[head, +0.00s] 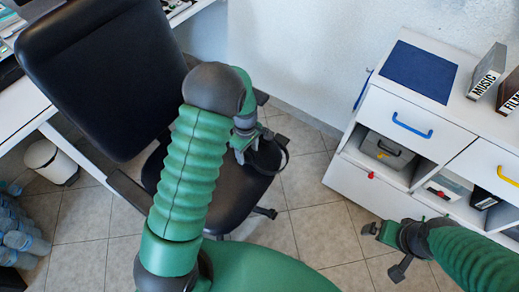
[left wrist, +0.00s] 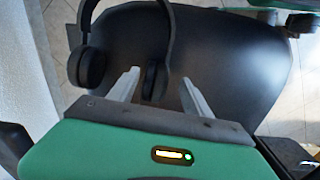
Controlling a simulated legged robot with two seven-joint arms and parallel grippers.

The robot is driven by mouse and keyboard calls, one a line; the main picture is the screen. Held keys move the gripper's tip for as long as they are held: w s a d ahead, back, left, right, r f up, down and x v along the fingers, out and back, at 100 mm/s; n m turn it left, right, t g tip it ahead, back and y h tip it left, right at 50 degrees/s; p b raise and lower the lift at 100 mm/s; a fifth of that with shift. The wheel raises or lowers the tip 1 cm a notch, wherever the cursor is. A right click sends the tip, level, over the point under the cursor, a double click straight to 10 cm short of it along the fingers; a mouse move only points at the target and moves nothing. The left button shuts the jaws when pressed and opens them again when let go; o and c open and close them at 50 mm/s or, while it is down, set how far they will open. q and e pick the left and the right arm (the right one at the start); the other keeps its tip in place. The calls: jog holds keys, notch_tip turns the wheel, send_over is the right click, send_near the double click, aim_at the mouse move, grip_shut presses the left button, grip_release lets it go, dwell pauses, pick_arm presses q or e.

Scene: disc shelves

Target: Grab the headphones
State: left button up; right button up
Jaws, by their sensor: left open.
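The black headphones (head: 275,150) are at the black office chair's seat (head: 222,195), partly hidden by my left gripper (head: 243,155) in the head view. In the left wrist view the headphones show two round ear cups, one at the left (left wrist: 87,67) and one near the middle, with the band running up out of the frame. My left gripper (left wrist: 158,80) is open there, and the middle ear cup appears between its two pale fingers. I cannot tell whether they touch it. My right gripper (head: 384,249) is open and empty above the floor at the right.
A white cabinet (head: 345,180) with blue, red and yellow handles stands at the right, with MUSIC (head: 486,70) and FILM boxes on top. The chair's backrest (head: 95,70) rises at the left. A white bin (head: 50,160) and several bottles stand on the tiled floor.

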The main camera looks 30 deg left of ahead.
pick_arm(q)
jog(key=f, duration=0.1)
jog(key=f+b, duration=0.1)
jog(key=f, duration=0.1)
jog(key=f+b, duration=0.1)
jog(key=f, duration=0.1)
jog(key=shift+w+f, duration=0.1)
jog(key=shift+w, duration=0.25)
jog(key=shift+d, duration=0.15)
grip_shut()
